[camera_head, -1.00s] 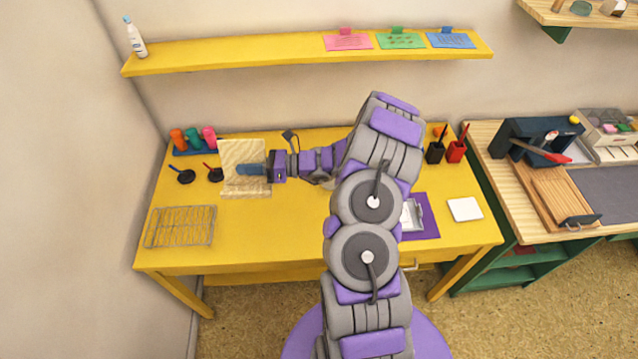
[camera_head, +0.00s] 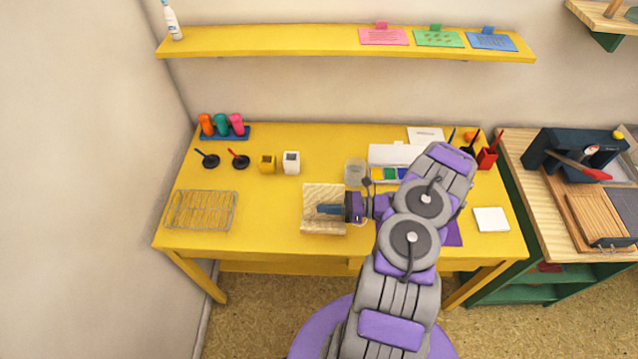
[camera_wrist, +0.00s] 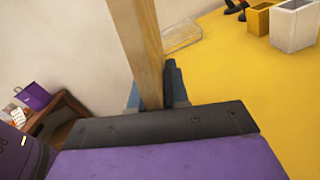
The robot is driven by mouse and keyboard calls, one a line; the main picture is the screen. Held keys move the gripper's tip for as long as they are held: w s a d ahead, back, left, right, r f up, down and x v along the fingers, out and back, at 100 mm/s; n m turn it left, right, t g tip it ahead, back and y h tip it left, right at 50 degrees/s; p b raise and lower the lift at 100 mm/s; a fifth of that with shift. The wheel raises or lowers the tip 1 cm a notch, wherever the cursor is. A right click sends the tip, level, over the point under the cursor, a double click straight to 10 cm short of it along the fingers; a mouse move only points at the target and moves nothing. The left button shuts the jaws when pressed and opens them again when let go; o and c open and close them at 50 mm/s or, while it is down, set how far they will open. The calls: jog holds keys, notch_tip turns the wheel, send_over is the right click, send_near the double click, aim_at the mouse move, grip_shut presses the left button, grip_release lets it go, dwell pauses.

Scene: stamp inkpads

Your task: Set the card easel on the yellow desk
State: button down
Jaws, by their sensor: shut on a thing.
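The card easel (camera_head: 321,193) is a pale wooden stand with a flat back and a ledge. My gripper (camera_head: 328,209) is shut on it from the right side, with blue fingers across the wood. In the wrist view the easel (camera_wrist: 138,45) appears edge-on as a wooden strip between the blue fingers. The yellow desk (camera_head: 268,212) lies below; the easel appears over its front middle part. I cannot tell whether the easel touches the desk top. My arm hides part of the desk's right side.
A wire rack (camera_head: 200,211) lies at the desk's left. A white pad (camera_head: 491,219) lies at right. Desk between rack and easel is clear.

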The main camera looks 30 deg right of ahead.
jog(key=w+a+f+b, duration=0.1)
jog(key=w, duration=0.3)
jog(key=w+a+f+b, duration=0.1)
jog(key=w+a, duration=0.1)
jog(key=w, duration=0.3)
jog(key=w+a+f+b, duration=0.1)
jog(key=w+f, duration=0.1)
jog(key=w, duration=0.2)
jog(key=shift+w+a+f, duration=0.1)
jog(key=shift+w+a, duration=0.05)
jog(key=shift+a, duration=0.05)
jog(key=shift+f, duration=0.2)
jog(key=shift+d, duration=0.8)
jog(key=c, duration=1.4)
grip_release()
jog(key=shift+d+f, duration=0.1)
jog(key=shift+d, duration=0.4)
jog(key=shift+o, duration=1.4)
jog(key=shift+a, duration=0.5)
jog(key=shift+a+r, duration=0.2)
jog(key=shift+a, duration=0.4)
jog(key=p+v, duration=0.2)
jog(key=v, duration=0.9)
jog(key=shift+d, duration=0.4)
jog(key=shift+s+d+f, duration=0.1)
jog(key=shift+s+d, duration=0.15)
jog(key=shift+d, duration=0.5)
jog(key=shift+a, duration=0.3)
